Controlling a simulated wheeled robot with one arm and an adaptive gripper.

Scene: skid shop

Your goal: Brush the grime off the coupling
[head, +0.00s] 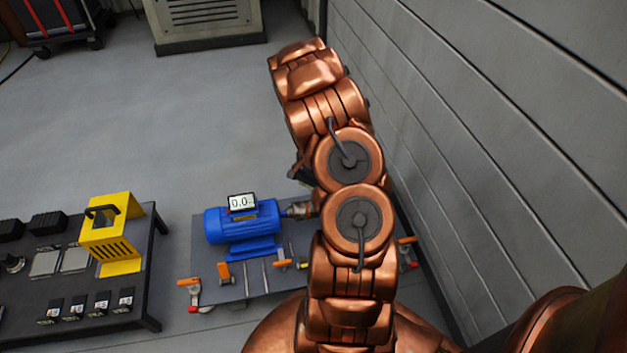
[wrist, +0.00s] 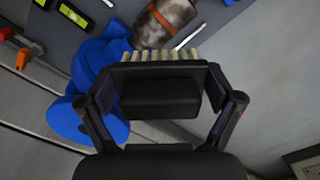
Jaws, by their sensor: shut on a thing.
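In the wrist view my gripper (wrist: 160,98) is shut on a black brush (wrist: 158,72), with one finger at each end of it. A row of tan bristles points toward the top of the picture. The coupling (wrist: 167,20), a grey cylinder with rusty brown grime on it, lies just past the bristles. I cannot tell whether the bristles touch it. In the head view a blue motor (head: 250,220) stands on a grey skid plate (head: 207,291), with a metal shaft end (head: 298,210) at its right.
A blue rounded housing (wrist: 102,70) sits close to the gripper's left in the wrist view. A dark bench (head: 150,285) with a yellow guard (head: 112,235) stands left of the skid. A grey panelled wall (head: 480,130) is close on the right.

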